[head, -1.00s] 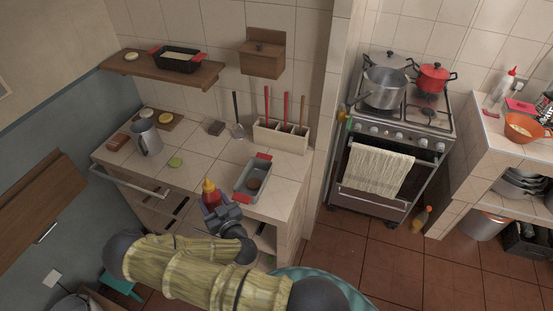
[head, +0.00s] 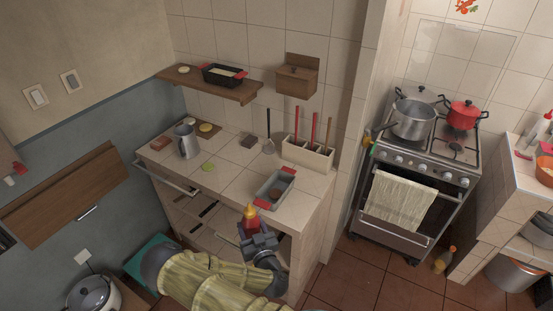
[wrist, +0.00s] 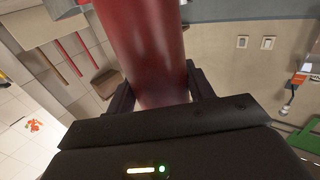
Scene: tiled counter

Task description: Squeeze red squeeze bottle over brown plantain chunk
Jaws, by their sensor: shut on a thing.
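My gripper (head: 253,233) is shut on the red squeeze bottle (head: 251,220), which has a yellow-orange tip pointing up in the head view. The bottle is at the counter's front edge, to the front left of a grey tray (head: 283,180) with red handles. A brown chunk (head: 275,194), seemingly the plantain, lies in the tray. The bottle is beside the tray in the picture, not over the chunk. In the wrist view the red bottle body (wrist: 150,50) fills the space between my gripper's fingers (wrist: 160,92); its tip is out of view.
A wooden shelf (head: 240,93) with a dark pan hangs above. The stove (head: 420,180) stands to the right.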

